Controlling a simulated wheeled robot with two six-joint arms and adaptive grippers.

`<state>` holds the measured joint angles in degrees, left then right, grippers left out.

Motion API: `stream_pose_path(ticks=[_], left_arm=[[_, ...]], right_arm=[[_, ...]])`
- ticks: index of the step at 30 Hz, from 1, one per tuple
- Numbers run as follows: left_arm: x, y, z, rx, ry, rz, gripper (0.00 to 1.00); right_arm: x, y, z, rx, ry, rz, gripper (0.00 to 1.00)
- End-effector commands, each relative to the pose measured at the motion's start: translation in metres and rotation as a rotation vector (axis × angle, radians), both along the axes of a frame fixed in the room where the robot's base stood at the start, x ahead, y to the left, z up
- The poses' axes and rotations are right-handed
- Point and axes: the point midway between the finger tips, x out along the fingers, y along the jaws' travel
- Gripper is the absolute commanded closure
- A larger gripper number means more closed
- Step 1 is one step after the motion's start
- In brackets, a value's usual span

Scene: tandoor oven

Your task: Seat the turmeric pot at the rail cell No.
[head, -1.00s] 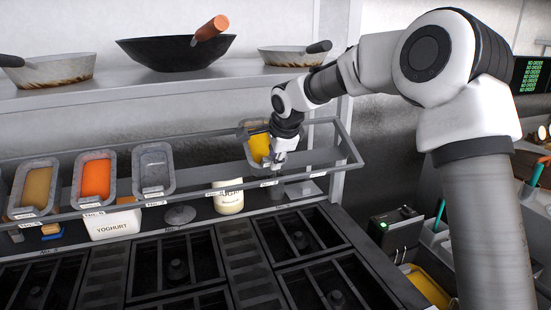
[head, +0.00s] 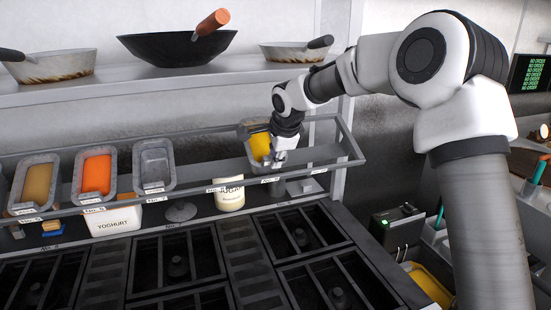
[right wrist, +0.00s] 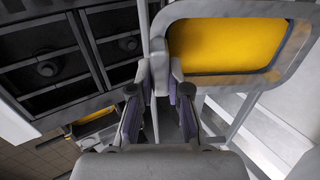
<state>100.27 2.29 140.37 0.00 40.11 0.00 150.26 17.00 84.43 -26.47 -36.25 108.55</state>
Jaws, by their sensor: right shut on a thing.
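The turmeric pot (head: 259,145) is a grey metal pan filled with yellow, at the right part of the rail (head: 210,190). My right gripper (head: 275,160) is shut on the pot's near right wall. In the right wrist view the fingers (right wrist: 168,82) pinch the rim, with the yellow filling (right wrist: 225,45) beside them. The pot is tilted toward me like the other pans and sits within the rail frame. Whether it rests fully in its cell is hidden by the gripper. My left gripper is not in view.
Pans of brown (head: 36,185) and orange (head: 96,177) and an empty grey pan (head: 154,165) hang in the rail at left. A yoghurt tub (head: 114,220) and a cream jug (head: 229,196) stand below. A shelf (head: 120,90) with pans runs above. Rail space between the empty pan and turmeric is free.

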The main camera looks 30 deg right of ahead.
Motion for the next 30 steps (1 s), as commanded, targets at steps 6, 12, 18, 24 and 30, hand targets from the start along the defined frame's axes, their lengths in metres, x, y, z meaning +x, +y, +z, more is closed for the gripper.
stream_pose_path(ticks=[6,12,18,24,30], left_arm=[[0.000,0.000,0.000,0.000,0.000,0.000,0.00],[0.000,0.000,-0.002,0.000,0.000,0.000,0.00],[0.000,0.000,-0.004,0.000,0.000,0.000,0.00],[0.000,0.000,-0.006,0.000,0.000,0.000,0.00],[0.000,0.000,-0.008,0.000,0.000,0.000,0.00]], right_arm=[[0.001,0.000,0.000,-0.001,-0.003,0.000,1.00],[0.003,-0.001,-0.004,-0.001,-0.003,0.000,1.00],[0.006,-0.001,-0.009,-0.001,-0.003,0.000,1.00],[0.008,-0.002,-0.013,-0.001,-0.003,0.000,1.00],[0.010,-0.002,-0.017,-0.001,-0.003,0.001,1.00]])
